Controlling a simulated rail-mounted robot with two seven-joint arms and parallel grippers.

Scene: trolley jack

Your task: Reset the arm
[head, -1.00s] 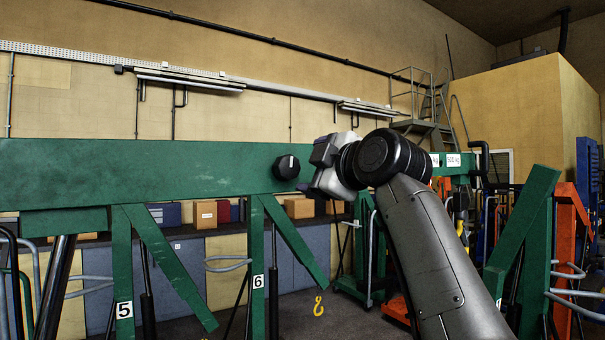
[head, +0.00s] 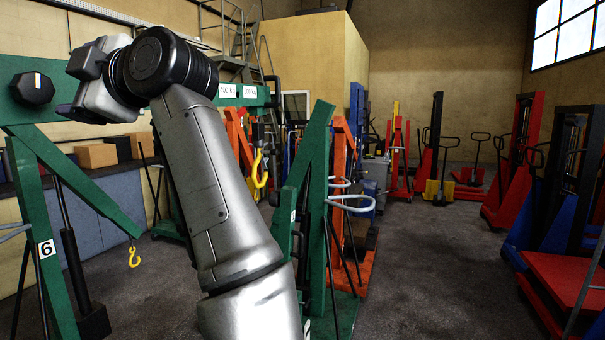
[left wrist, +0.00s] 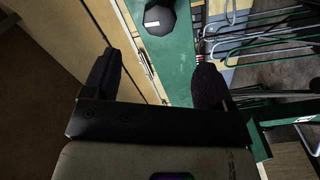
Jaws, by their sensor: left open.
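My left arm (head: 212,190) rises from the bottom of the head view and bends at a black joint. My left gripper (head: 72,90) is at its end, at the upper left. It is open with nothing between its fingers, and its two dark fingers stand apart in the left wrist view (left wrist: 157,80). A black knob (head: 32,88) with a white mark sits on the green beam, just left of the gripper in the head view. In the left wrist view the knob (left wrist: 160,17) shows beyond the fingertips, apart from them. My right gripper is not in view.
A green post (head: 318,160) and an orange lift (head: 350,200) stand right of my arm. A yellow hook (head: 134,257) hangs lower left. Red lifting trucks (head: 515,160) and a red platform (head: 565,290) stand at the right. The floor (head: 440,270) between is clear.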

